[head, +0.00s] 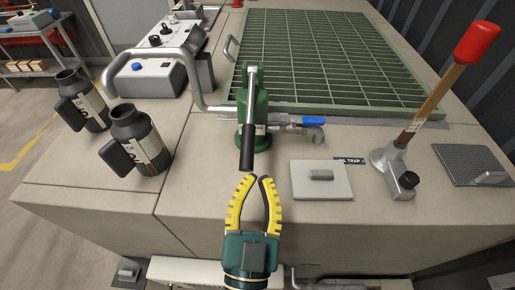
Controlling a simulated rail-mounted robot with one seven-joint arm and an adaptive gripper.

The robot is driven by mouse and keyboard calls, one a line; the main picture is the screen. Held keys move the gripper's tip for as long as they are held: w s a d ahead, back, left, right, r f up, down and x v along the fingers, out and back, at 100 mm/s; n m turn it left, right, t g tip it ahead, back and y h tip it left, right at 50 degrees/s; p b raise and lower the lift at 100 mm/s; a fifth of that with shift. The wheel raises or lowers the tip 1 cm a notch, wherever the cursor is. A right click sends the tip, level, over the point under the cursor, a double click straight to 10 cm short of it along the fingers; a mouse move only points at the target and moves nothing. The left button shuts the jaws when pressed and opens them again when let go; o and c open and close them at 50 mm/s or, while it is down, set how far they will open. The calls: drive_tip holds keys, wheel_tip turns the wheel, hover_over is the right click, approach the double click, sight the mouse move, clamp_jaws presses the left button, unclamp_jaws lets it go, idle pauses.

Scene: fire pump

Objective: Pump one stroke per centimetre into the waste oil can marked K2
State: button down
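The green hand pump (262,105) stands on the beige bench top; its black-gripped lever (247,148) points toward me. A grey spout pipe (150,52) bends left from it, its end hanging near the two cans. Two dark cans with pale labels stand at left: a nearer can (138,140) and a farther can (83,100). Their label markings are too small to read, so I cannot tell which is K2. My gripper (257,178), with yellow toothed fingers, is just short of the lever's end, apparently empty. Its fingertips are close together with a narrow gap.
A blue-handled valve (308,122) sits right of the pump. A square plate with a handle (321,181) lies near the label "TRAP" (349,161). A red-knobbed upright lever (436,90) stands at right. Green grating (320,50) fills the back. A grey box (150,76) sits behind the cans.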

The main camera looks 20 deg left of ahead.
drive_tip(key=s+f, duration=0.1)
drive_tip(key=s+f+b, duration=0.2)
drive_tip(key=shift+s+d+f, duration=0.25)
drive_tip(key=shift+s+d, duration=0.05)
drive_tip(key=shift+s, duration=0.1)
drive_tip(key=c, duration=1.8)
unclamp_jaws()
clamp_jaws()
